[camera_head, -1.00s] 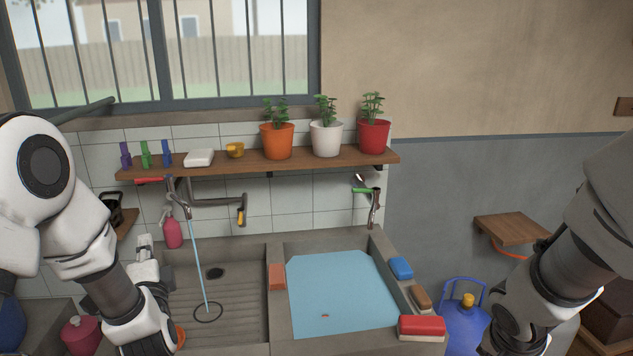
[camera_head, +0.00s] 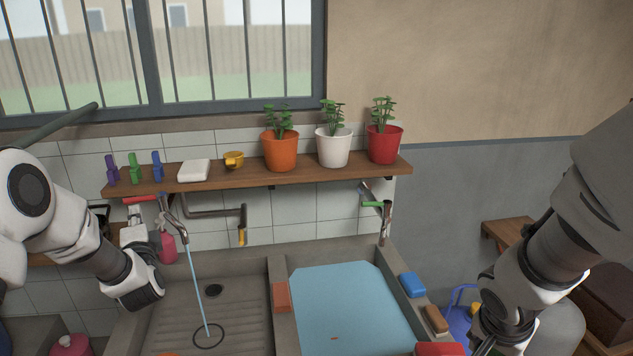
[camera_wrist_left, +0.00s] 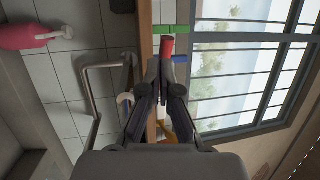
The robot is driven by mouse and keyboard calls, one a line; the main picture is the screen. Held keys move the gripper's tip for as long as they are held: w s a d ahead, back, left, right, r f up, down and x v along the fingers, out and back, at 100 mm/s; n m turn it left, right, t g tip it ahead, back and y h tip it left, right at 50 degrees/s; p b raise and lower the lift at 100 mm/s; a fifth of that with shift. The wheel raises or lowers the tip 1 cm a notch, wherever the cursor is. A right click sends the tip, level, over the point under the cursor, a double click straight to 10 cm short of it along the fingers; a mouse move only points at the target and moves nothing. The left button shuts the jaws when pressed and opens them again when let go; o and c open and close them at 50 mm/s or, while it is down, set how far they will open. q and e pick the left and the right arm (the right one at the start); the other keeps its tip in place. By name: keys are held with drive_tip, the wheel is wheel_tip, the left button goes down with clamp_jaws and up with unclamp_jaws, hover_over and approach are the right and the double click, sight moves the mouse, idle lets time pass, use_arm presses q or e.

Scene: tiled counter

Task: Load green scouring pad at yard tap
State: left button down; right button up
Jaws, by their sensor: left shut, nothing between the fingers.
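I cannot make out a green scouring pad in either view. The yard tap (camera_head: 178,226) on the left has a red lever (camera_head: 141,200), and a thin blue stream runs from it into the ribbed basin (camera_head: 170,325). My left gripper (camera_head: 132,215) points upward, just below the red lever. In the left wrist view its fingers (camera_wrist_left: 163,68) are shut and empty, with a red piece (camera_wrist_left: 167,44) just beyond the tips. Whether they touch cannot be told. A second tap (camera_head: 385,222) has a green lever (camera_head: 373,204). My right gripper is out of frame.
The water-filled basin (camera_head: 350,305) is on the right, with a blue block (camera_head: 412,284), brown brush (camera_head: 435,318) and red block (camera_head: 438,349) along its edge. An orange block (camera_head: 282,297) sits on the divider. The shelf (camera_head: 260,179) holds potted plants and pegs. A pink bottle (camera_head: 168,247) stands behind my left wrist.

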use_arm(q)
drive_tip(key=shift+w+a+r, duration=0.2)
drive_tip(key=shift+w+r, duration=0.15)
drive_tip(key=shift+r, duration=0.25)
drive_tip(key=shift+w+a+f, duration=0.15)
drive_tip(key=shift+w+a, duration=0.8)
drive_tip(key=shift+a, duration=0.05)
